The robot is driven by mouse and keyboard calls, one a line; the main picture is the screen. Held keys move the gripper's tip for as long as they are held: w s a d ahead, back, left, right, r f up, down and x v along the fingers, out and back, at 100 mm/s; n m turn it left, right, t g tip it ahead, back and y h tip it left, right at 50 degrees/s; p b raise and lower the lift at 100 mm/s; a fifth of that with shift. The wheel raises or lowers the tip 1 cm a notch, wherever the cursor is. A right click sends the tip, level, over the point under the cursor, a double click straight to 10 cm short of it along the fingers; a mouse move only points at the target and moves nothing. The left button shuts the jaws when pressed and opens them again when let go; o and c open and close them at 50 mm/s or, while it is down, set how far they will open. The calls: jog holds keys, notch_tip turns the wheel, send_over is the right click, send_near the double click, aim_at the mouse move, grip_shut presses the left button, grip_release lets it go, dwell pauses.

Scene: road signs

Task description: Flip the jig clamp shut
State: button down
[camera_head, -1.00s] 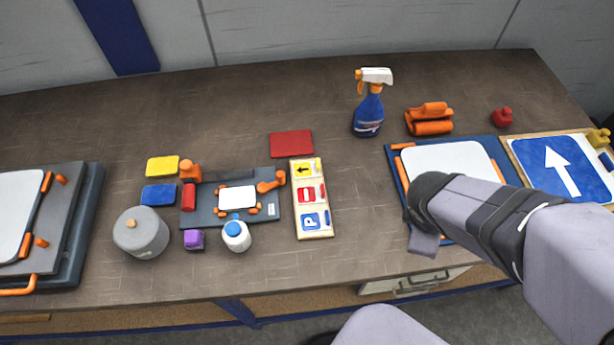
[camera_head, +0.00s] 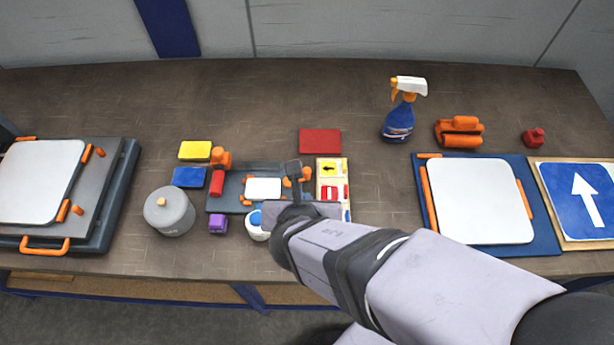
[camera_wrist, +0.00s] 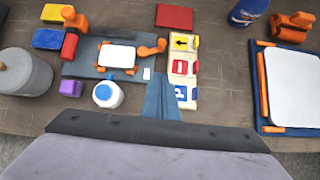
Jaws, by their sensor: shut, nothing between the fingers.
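The jig is a dark grey base (camera_head: 232,178) with a small white plate (camera_head: 263,188) on it between orange stops. In the wrist view the jig base (camera_wrist: 85,60) shows an orange lever (camera_wrist: 150,48) with a knobbed end at its right edge, which looks like the clamp. In the head view the lever (camera_head: 304,177) is partly hidden by my gripper (camera_head: 292,168). My gripper is shut and empty, pointing down just right of and in front of the lever. In the wrist view its fingers (camera_wrist: 160,84) appear near the jig's lower right corner; contact cannot be told.
A white bottle with a blue cap (camera_wrist: 107,94) and a purple block (camera_wrist: 71,88) stand in front of the jig. A sign tray (camera_wrist: 182,68) lies right of it. A grey canister (camera_head: 169,212) stands left; a red block (camera_head: 320,141) lies behind.

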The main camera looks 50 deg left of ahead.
jog(key=shift+f, duration=0.1)
dwell(0.3)
jog(key=b, duration=0.2)
send_near(307, 177)
jog(key=f, duration=0.3)
jog(key=shift+s+d+f, duration=0.2)
jog(key=shift+d+f, duration=0.05)
jog(key=shift+d, duration=0.05)
jog(key=shift+w+a+f+p, duration=0.1)
jog(key=shift+w+a+p, duration=0.3)
jog(key=shift+w+a, duration=0.4)
jog(key=shift+w+a+f+p, duration=0.3)
jog(key=shift+w+a, duration=0.3)
jog(key=shift+w, duration=0.05)
